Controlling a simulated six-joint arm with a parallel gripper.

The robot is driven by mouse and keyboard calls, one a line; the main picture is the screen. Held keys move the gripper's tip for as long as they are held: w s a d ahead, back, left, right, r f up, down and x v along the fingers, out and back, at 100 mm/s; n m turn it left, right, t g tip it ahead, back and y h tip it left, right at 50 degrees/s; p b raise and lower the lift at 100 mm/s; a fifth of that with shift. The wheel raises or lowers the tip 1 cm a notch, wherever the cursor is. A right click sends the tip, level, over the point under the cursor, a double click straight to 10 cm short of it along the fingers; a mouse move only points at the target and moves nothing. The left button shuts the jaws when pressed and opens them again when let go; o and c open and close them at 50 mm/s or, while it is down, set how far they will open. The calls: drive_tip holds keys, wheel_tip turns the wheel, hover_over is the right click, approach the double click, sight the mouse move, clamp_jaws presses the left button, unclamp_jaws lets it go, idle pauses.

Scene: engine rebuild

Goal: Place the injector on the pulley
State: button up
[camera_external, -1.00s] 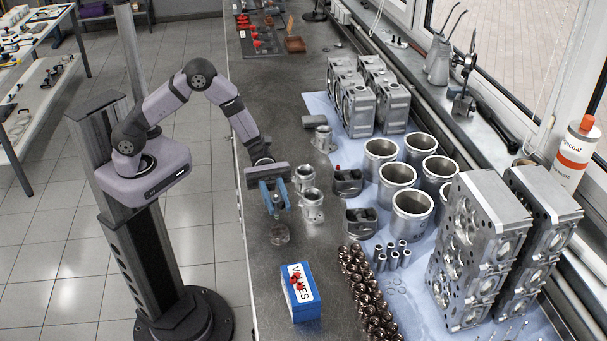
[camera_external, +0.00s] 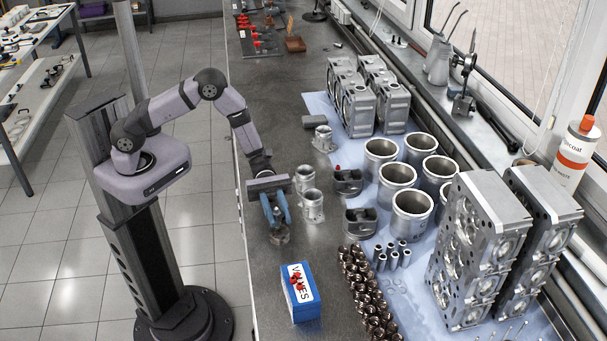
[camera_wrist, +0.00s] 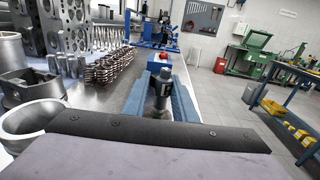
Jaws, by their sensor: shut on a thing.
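My gripper (camera_external: 276,220) has blue fingers and hangs low over the left part of the dark bench. In the wrist view, my gripper (camera_wrist: 160,92) is shut on a dark grey upright cylindrical part, which I take to be the injector (camera_wrist: 163,86). In the outside view the injector is mostly hidden between the fingers. A small dark metal piece (camera_external: 279,237) shows just below the fingertips at bench level. It may be the pulley or the held part's lower end; I cannot tell which, nor whether the two touch.
The blue VALVES box (camera_external: 301,294) with red pieces stands in front of the gripper. Pistons (camera_external: 313,206) stand close on the right. Copper-coloured springs (camera_external: 366,290), cylinder liners (camera_external: 410,211) and engine heads (camera_external: 478,250) are further right. Bare bench (camera_external: 262,110) lies behind.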

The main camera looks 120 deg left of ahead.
drive_tip(key=shift+f, duration=0.1)
drive_tip(key=o, duration=1)
drive_tip(key=shift+o, duration=0.2)
drive_tip(key=shift+r, duration=0.2)
drive_tip(key=b+v, duration=0.3)
drive_tip(key=v, duration=0.7)
drive_tip(key=shift+s+a+f, duration=0.15)
drive_tip(key=shift+a, duration=0.1)
drive_tip(key=shift+s+a+b, duration=0.3)
drive_tip(key=shift+s+a, duration=0.1)
drive_tip(key=shift+s, duration=0.2)
